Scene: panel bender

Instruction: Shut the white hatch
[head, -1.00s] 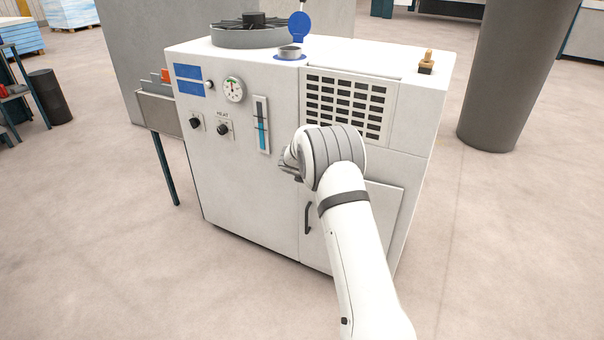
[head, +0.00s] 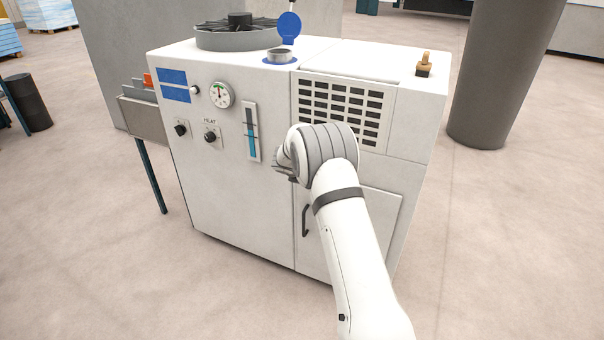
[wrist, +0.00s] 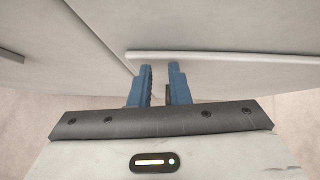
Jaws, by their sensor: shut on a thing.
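The white hatch (head: 375,225) is the lower right panel on the front of the white machine. It looks flat or nearly flat against the front; a small gap I cannot tell. Its black upright handle (head: 305,220) is near its left edge, partly beside my arm. My gripper (head: 283,170) is in front of the machine, above and left of the handle, mostly hidden by my wrist. In the wrist view, the blue fingers (wrist: 158,83) are close together near a pale panel edge (wrist: 220,55). What they grip is hidden.
The white machine (head: 225,195) has a vent grille (head: 340,110), knobs, a gauge (head: 221,95) and a raised blue cap (head: 289,25). A grey column (head: 500,75) stands at the right. The floor in front is clear.

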